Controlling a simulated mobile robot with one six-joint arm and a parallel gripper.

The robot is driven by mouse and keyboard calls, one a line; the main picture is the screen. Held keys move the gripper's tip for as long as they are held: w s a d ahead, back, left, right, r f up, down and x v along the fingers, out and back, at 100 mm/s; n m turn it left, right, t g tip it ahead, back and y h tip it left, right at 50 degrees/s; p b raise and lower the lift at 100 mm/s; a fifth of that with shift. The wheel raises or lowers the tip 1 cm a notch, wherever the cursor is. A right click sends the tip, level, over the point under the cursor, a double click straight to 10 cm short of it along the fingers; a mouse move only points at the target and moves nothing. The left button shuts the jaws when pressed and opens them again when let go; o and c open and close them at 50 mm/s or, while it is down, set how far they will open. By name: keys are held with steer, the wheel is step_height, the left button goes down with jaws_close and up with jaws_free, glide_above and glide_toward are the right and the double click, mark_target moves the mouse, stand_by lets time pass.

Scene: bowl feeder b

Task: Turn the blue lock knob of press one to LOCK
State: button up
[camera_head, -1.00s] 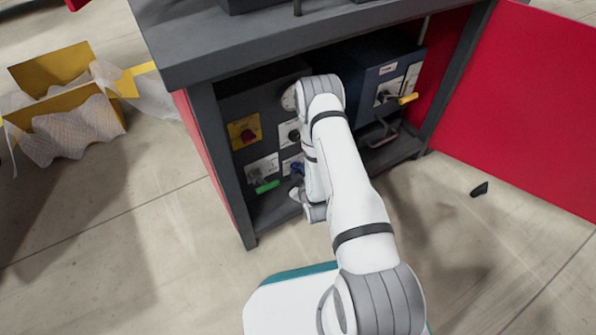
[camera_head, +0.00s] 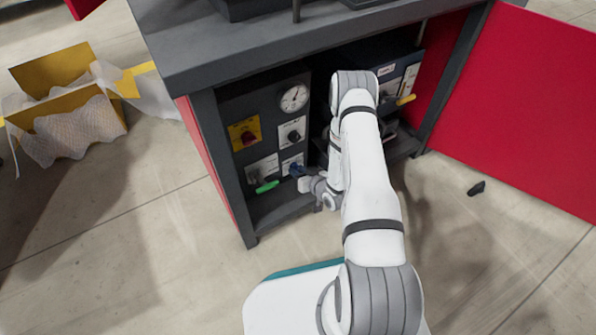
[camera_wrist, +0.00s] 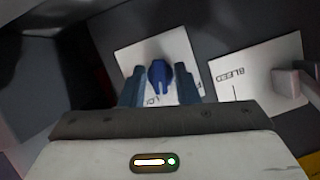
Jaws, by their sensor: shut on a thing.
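The blue lock knob (camera_head: 296,170) is on a white plate low on the dark left-hand panel in the cabinet. In the wrist view the knob (camera_wrist: 160,74) sits between my two fingers, its narrow end towards my gripper. My gripper (camera_wrist: 159,88) is shut on the knob. Lettering on the knob's white plate (camera_wrist: 135,60) is partly hidden, so I cannot read the knob's setting. In the head view my gripper (camera_head: 303,183) reaches the knob from the right and below; its fingertips are too small to make out.
A BLEED plate (camera_wrist: 240,78) is beside the knob, with a green-ended lever (camera_head: 267,187). A gauge (camera_head: 294,98), black knob (camera_head: 293,136) and red knob (camera_head: 248,137) are above. A second unit with a yellow handle (camera_head: 405,100) is right. The open red door (camera_head: 520,100) bounds the right side.

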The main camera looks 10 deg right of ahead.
steer(key=m+y, duration=0.2)
steer(key=m, duration=0.2)
steer(key=shift+f+y, duration=0.1)
steer(key=shift+y, duration=0.2)
stand_by(0.5)
steer(key=o, duration=0.6)
steer(key=shift+o, duration=0.2)
steer(key=shift+d, duration=0.1)
steer(key=p+v, duration=0.2)
steer(key=v, duration=0.6)
steer(key=shift+p, duration=0.3)
